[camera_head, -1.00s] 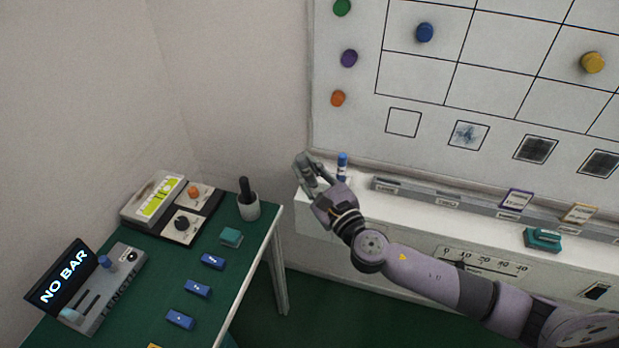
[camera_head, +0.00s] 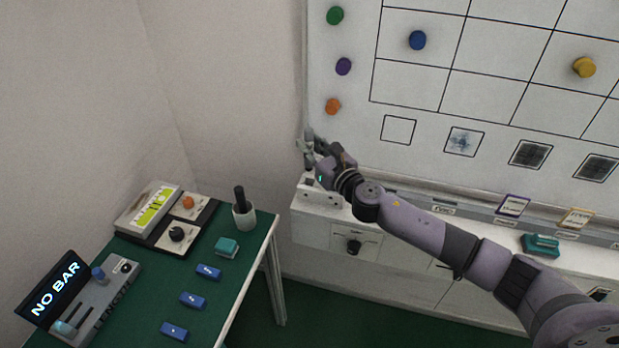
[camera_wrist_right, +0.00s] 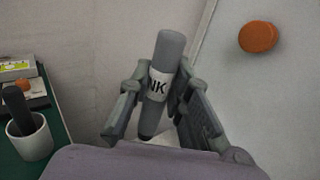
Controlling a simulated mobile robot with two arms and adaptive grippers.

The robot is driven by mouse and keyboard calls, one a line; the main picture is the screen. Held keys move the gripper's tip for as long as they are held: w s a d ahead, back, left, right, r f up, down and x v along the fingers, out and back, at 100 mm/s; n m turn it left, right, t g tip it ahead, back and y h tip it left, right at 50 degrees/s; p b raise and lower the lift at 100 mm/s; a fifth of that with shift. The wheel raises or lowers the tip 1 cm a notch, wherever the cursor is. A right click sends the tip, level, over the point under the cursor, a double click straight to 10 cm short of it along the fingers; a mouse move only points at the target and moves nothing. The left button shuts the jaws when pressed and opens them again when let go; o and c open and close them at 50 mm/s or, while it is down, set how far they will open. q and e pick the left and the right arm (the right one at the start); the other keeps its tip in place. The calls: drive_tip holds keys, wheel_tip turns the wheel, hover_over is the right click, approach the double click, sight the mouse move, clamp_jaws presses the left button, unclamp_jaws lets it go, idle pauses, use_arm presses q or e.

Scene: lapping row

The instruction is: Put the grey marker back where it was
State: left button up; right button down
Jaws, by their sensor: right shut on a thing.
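My right gripper (camera_head: 314,146) is at the left end of the whiteboard ledge, beside the board's lower left corner. In the right wrist view, its fingers (camera_wrist_right: 158,98) are shut on the grey marker (camera_wrist_right: 168,52). The marker stands nearly upright, slightly tilted, with a white label partly reading "NK". Its lower end is near a pale surface; I cannot tell whether it touches. In the head view the marker is hard to tell from the fingers. My left gripper is not in view.
The white ledge (camera_head: 318,230) runs right below the whiteboard (camera_head: 420,82). An orange magnet (camera_wrist_right: 258,37) is close to the right gripper. A teal eraser (camera_head: 541,245) lies farther right. A white cup (camera_head: 244,217) with a black marker stands on the green table at left.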

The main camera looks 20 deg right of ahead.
sight(309, 170)
wheel_tip(309, 170, down, 5)
drive_tip(key=shift+r+b, duration=0.1)
drive_tip(key=shift+b, duration=0.85)
drive_tip(key=shift+f+b, duration=1.05)
drive_tip(key=shift+f, duration=0.85)
drive_tip(key=shift+f, duration=0.15)
drive_tip(key=c, duration=1.8)
unclamp_jaws()
drive_tip(key=shift+o, duration=0.2)
